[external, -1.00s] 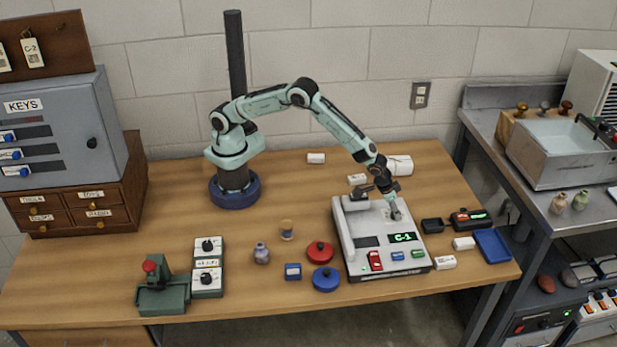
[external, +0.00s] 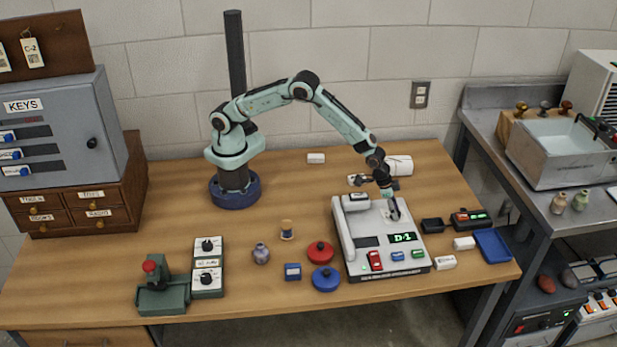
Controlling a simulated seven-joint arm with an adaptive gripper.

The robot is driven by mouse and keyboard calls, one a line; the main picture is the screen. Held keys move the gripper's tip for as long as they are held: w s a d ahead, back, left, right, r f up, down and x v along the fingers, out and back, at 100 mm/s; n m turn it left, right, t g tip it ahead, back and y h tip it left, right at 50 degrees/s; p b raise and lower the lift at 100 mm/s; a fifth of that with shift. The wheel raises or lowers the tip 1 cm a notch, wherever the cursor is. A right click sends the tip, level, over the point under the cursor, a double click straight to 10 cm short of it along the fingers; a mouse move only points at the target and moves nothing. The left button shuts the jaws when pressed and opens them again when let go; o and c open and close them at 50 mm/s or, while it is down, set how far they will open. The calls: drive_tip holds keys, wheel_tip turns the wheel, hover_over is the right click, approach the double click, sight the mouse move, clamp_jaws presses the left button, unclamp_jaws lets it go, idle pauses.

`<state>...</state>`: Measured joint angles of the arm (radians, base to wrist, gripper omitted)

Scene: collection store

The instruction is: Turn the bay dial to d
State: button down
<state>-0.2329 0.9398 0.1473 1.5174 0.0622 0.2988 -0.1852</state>
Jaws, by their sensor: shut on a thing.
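A grey console (external: 362,266) stands on the right part of the wooden table. Its small lit display (external: 403,238) reads what looks like D-1. My gripper (external: 393,206) points down at the back right of the console's top and is shut on the bay dial there. The dial is small and mostly hidden by the fingers, so its marks cannot be read. Red (external: 375,261), blue (external: 397,256) and green (external: 418,254) buttons or blocks sit along the console's front.
A white roll (external: 399,165) lies behind my gripper.

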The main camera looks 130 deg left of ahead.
drive_tip(key=c, duration=0.8)
unclamp_jaws()
drive_tip(key=v, duration=1.2)
drive_tip(key=shift+w, duration=0.1)
